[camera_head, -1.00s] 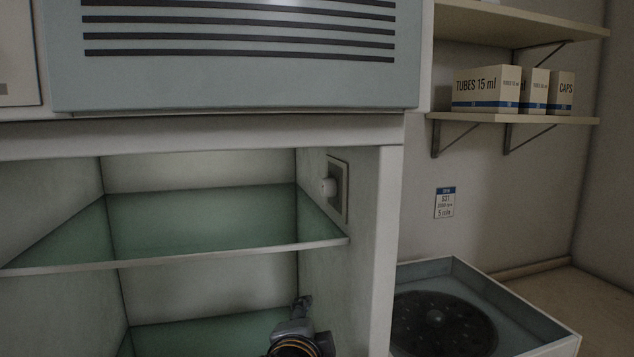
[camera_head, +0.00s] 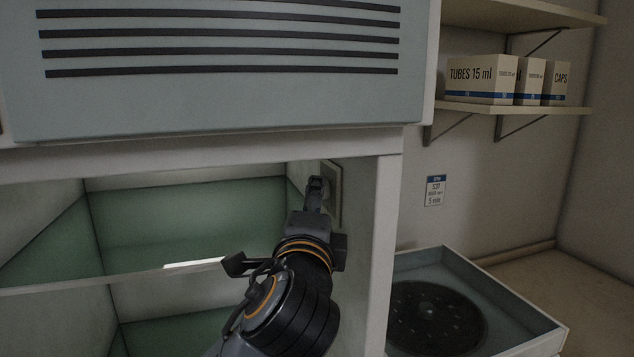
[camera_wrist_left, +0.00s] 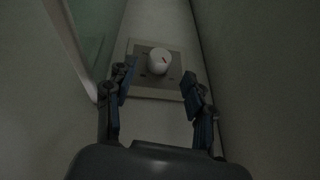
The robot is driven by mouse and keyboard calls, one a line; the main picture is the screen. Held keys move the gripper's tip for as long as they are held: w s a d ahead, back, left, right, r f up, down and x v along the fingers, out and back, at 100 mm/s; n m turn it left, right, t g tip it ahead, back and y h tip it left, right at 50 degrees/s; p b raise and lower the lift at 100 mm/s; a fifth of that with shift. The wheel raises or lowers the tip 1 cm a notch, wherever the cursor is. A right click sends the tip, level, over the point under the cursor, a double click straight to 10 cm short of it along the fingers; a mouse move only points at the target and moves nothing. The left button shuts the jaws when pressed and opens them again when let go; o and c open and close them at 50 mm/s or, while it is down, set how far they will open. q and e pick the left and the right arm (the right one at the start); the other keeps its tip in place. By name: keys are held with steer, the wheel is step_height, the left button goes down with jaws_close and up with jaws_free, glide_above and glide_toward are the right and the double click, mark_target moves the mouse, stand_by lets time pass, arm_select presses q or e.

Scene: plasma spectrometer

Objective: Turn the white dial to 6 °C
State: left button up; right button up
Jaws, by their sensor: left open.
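The white dial (camera_wrist_left: 158,61) sits on a square grey plate (camera_wrist_left: 142,85) in the left wrist view, with a short reddish mark on its face. The marks on the plate are too small to read. In the head view the plate (camera_head: 334,190) is on the cabinet's right inner wall, and the dial is hidden behind my left gripper (camera_head: 316,184). In the wrist view my left gripper (camera_wrist_left: 157,85) is open and empty, its two fingers on either side of the line to the dial and apparently short of it. My right gripper is not in view.
A glass shelf (camera_head: 190,225) crosses the cabinet left of my left arm; its edge (camera_wrist_left: 85,60) shows in the wrist view. The cabinet's front post (camera_head: 375,240) is close on the right. An open centrifuge (camera_head: 470,300) stands farther right, below a shelf of boxes (camera_head: 482,78).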

arm_select(q)
steer(key=shift+w+d+r+p, duration=0.1)
steer(key=shift+w+p, duration=0.2)
steer(key=shift+w, duration=0.8)
steer(key=shift+w+d+r+p, duration=0.1)
steer(key=shift+w+p, duration=0.2)
steer(key=shift+w, duration=0.75)
steer(key=shift+c, duration=0.4)
